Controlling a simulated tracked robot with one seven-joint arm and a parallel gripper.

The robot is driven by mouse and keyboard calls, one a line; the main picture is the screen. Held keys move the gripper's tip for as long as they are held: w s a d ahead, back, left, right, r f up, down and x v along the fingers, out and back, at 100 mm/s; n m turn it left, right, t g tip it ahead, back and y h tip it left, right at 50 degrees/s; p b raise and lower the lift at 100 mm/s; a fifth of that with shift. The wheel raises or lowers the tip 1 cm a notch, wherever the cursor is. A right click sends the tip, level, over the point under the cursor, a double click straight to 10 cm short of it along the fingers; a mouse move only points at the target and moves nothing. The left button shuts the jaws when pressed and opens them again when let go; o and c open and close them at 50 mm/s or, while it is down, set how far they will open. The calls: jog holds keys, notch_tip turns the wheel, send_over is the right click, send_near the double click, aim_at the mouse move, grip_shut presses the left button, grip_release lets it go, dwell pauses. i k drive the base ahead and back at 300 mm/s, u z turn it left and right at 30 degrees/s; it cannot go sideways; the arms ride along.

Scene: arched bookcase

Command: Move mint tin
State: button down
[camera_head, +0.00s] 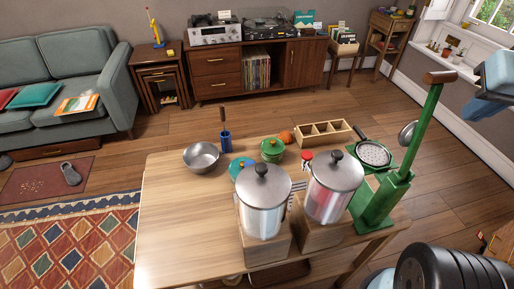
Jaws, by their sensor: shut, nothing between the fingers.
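I cannot pick out a mint tin for certain in the head view. A small round green lidded pot (272,150) stands at the back middle of the wooden table (170,225). A blue round item (240,168) sits just left of it, partly hidden by a metal canister. Parts of my own arm show at the upper right edge and the lower right. My gripper's fingertips cannot be made out in this view.
Two metal canisters (264,205) (335,190) on wooden blocks crowd the table's front. A tall green press (395,185), a pan (373,154), a divided wooden box (322,134) and a metal bowl (201,156) stand around them. The table's left front is clear.

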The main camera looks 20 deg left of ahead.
aim_at(275, 160)
jog(key=u, duration=0.6)
jog(key=k, duration=0.3)
jog(key=u, duration=0.4)
jog(key=i, duration=0.5)
jog(key=z, duration=0.1)
jog(key=k, duration=0.85)
jog(key=u, duration=0.2)
jog(key=i, duration=0.4)
jog(key=z, duration=0.05)
